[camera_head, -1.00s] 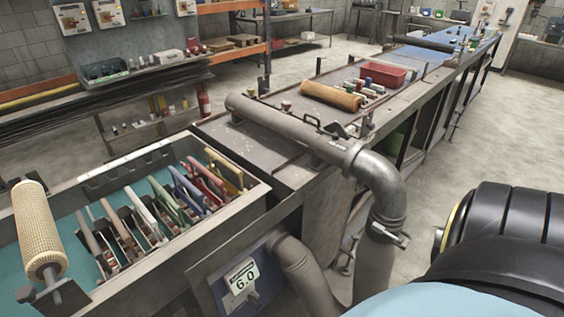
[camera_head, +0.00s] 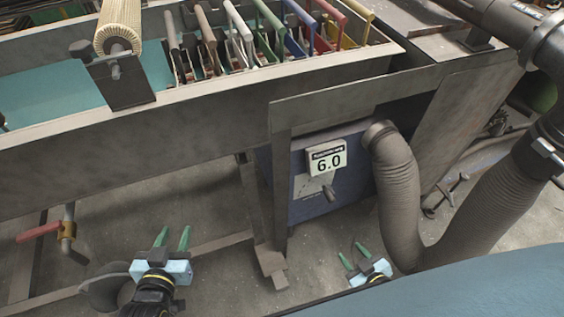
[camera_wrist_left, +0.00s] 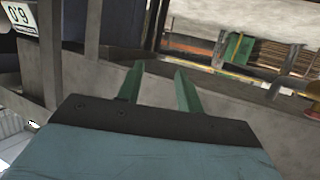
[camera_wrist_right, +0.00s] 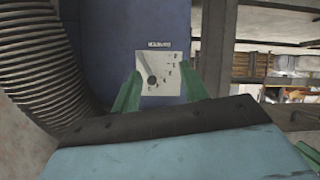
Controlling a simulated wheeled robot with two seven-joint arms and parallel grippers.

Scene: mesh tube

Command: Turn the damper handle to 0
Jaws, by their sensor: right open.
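The damper handle (camera_head: 329,193) is a small dark grey lever below a white sign reading 6.0 (camera_head: 327,159), on the blue box (camera_head: 305,207) under the bench. In the right wrist view, the pale dial plate (camera_wrist_right: 172,66) and the dark round handle end (camera_wrist_right: 152,80) lie beyond my fingers. My right gripper (camera_head: 353,254) is open and empty, below and right of the handle in the head view, apart from it. My left gripper (camera_head: 173,238) is open and empty, farther left.
A ribbed grey hose (camera_head: 397,190) runs close to the right of the blue box. The bench leg (camera_head: 277,190) stands at its left. The trough (camera_head: 180,137) overhangs above. A red-handled valve (camera_head: 38,231) hangs at the left.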

